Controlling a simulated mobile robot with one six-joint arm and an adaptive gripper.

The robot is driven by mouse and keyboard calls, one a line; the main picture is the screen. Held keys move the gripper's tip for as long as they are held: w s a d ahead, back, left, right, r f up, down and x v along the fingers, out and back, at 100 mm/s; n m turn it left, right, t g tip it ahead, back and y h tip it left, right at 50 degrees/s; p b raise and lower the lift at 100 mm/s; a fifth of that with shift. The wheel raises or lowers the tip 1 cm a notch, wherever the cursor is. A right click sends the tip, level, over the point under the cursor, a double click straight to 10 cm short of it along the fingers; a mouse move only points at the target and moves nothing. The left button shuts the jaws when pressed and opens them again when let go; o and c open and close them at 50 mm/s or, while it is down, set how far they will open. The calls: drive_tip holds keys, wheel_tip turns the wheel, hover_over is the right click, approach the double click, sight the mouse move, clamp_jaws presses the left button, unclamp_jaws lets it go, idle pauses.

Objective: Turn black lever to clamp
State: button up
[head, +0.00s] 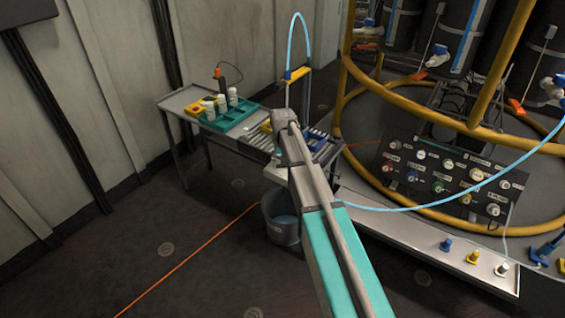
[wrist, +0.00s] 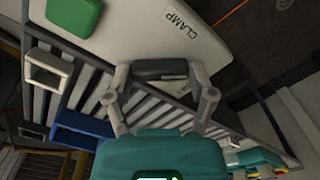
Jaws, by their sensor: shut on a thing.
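The black lever (wrist: 160,69) lies between the two grey fingers of my gripper (wrist: 160,78) in the wrist view. The fingers are shut on it, one at each end. A pale plate (wrist: 140,35) beside it bears the label CLAMP (wrist: 181,34). A green block (wrist: 75,16) sits on this plate. In the head view my arm covers the gripper and the lever, over the right part of the work table.
The work table (head: 180,102) holds a teal tray (head: 228,120) with white bottles. A grey bucket (head: 281,222) stands on the floor near my arm. A control panel (head: 450,180) and yellow pipe frame fill the right, with a light-blue hose (head: 420,208). Open floor lies left.

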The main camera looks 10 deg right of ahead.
drive_tip(key=n, duration=0.4)
drive_tip(key=shift+s+n, duration=0.25)
drive_tip(key=shift+n, duration=0.05)
drive_tip(key=n, duration=0.5)
drive_tip(key=shift+s+d, duration=0.1)
drive_tip(key=shift+s, duration=0.1)
drive_tip(key=o, duration=1.1)
drive_tip(key=shift+c, duration=0.2)
drive_tip(key=shift+w, duration=0.1)
